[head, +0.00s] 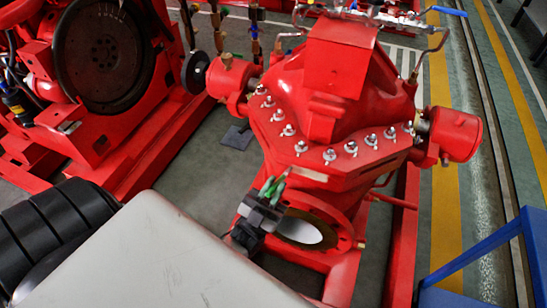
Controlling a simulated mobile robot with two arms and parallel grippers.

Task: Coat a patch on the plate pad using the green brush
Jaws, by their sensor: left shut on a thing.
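My left gripper (266,200) is shut on the green brush (271,187) in front of the red pump. The brush is tilted, and its pale tip points up and right toward the pump's bolted plate edge. I cannot tell whether the tip touches the red surface. My right gripper is not in view.
The red pump (335,110) has several bolts along its flange and a round opening (303,232) below. A red engine (105,60) stands at the left. A blue frame (480,258) is at the lower right. Floor beside the yellow line (445,215) is clear.

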